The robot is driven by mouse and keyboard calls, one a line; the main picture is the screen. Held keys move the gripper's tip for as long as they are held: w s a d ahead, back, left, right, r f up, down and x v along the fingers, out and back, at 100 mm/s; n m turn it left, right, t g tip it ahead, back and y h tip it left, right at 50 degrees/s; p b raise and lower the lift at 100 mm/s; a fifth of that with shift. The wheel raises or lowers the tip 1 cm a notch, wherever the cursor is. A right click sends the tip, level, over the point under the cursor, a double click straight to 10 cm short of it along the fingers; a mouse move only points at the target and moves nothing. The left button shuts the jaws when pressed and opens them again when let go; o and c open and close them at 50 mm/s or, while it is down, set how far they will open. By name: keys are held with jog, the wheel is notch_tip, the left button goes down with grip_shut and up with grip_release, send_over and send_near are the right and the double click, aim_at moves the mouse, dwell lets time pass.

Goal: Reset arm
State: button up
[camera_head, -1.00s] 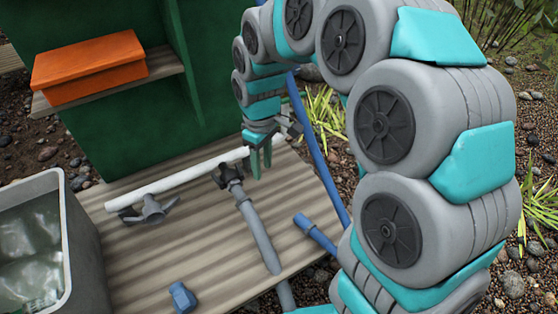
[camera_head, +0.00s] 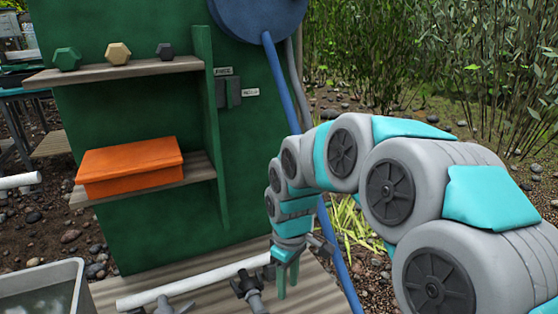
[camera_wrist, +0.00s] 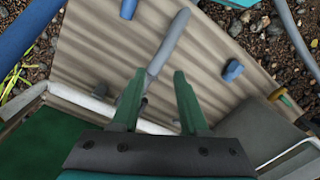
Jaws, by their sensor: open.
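My gripper (camera_head: 286,276) hangs low over the wooden deck (camera_head: 105,292), at the right end of a white pipe (camera_head: 195,286). In the wrist view my gripper (camera_wrist: 160,85) has its two green fingers apart with nothing held between them. A grey pipe (camera_wrist: 167,45) lies on the deck beyond the fingertips. The white pipe also shows in the wrist view, partly hidden behind the fingers.
An orange box (camera_head: 130,165) sits on the lower shelf of a green panel (camera_head: 160,235). Several hex nuts stand on the upper shelf (camera_head: 120,72). A blue hose (camera_head: 283,85) runs down beside my arm. A grey tub (camera_head: 75,275) stands at lower left.

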jog(key=s+d+r+m+p, duration=0.1)
jog(key=s+d+r+m, duration=0.1)
jog(key=s, duration=0.6)
jog(key=s+d+r+m, duration=0.2)
jog(key=s+d+m, duration=0.3)
jog(key=s, duration=0.4)
jog(key=s+d+r+m+g+p, duration=0.1)
jog(key=s+d+r+m, duration=0.1)
jog(key=s+d, duration=0.3)
jog(key=s+m, duration=0.1)
jog(key=s, duration=0.2)
jog(key=shift+s+d+r+m+p, duration=0.2)
jog(key=shift+s+d+m+p, duration=0.1)
jog(key=shift+s, duration=0.1)
